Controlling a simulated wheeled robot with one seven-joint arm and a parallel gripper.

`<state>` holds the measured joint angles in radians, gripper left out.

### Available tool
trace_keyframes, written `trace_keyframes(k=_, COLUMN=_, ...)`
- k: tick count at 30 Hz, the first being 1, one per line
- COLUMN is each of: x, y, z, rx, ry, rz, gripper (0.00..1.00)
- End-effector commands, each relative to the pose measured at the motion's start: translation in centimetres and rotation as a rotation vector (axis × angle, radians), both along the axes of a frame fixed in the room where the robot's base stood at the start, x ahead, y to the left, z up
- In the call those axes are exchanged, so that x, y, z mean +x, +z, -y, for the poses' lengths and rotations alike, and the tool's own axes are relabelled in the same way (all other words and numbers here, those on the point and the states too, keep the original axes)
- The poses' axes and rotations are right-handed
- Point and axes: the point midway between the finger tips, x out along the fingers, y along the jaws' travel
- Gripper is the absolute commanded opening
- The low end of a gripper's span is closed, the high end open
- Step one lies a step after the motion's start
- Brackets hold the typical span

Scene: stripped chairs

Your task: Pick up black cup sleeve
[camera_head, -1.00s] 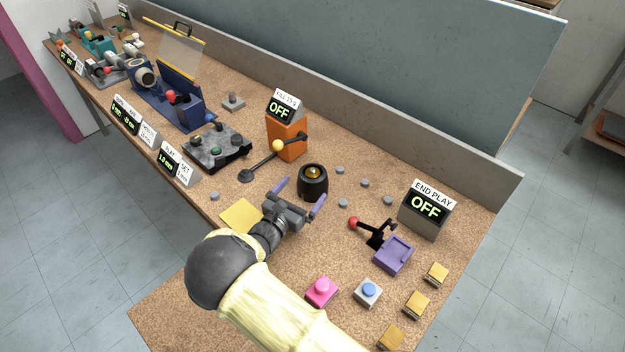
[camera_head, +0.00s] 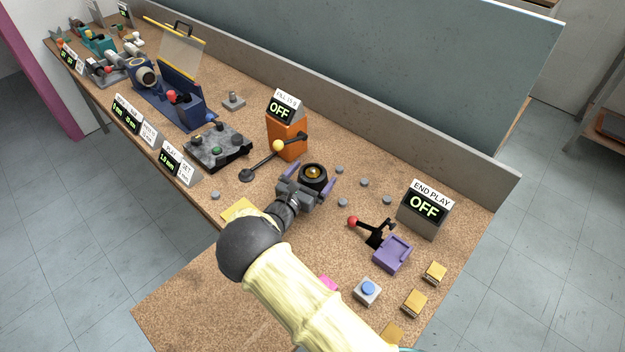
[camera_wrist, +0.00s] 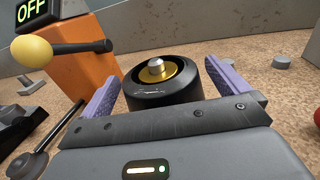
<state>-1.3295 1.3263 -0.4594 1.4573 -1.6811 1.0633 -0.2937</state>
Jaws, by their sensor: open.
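The black cup sleeve (camera_head: 321,181) stands upright on the bench. It is a round black ring with a gold inner part and a small silver stud at its centre. In the wrist view the sleeve (camera_wrist: 163,93) sits straight ahead, beyond the gripper's palm. My gripper (camera_head: 313,178) is open, with one purple finger on either side of the sleeve; the wrist view also shows the gripper (camera_wrist: 163,85). I cannot tell whether the fingers touch it. The lower near side of the sleeve is hidden by my gripper.
An orange stand (camera_head: 286,137) with a yellow-knobbed lever is close behind left. A purple fixture (camera_head: 392,253) with a red-knobbed lever is to the right. Several small grey discs (camera_head: 364,183) lie to the right. A grey wall (camera_head: 420,150) runs along the back.

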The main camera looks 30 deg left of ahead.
Motion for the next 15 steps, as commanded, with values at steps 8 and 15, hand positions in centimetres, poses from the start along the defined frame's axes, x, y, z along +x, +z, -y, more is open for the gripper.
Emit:
trace_keyframes(k=8, x=-0.04, y=-0.02, z=0.00, rx=0.000, ry=0.000, rz=0.000, gripper=1.00)
trace_keyframes(k=15, x=-0.04, y=-0.01, z=0.01, rx=0.000, ry=0.000, rz=0.000, gripper=0.88)
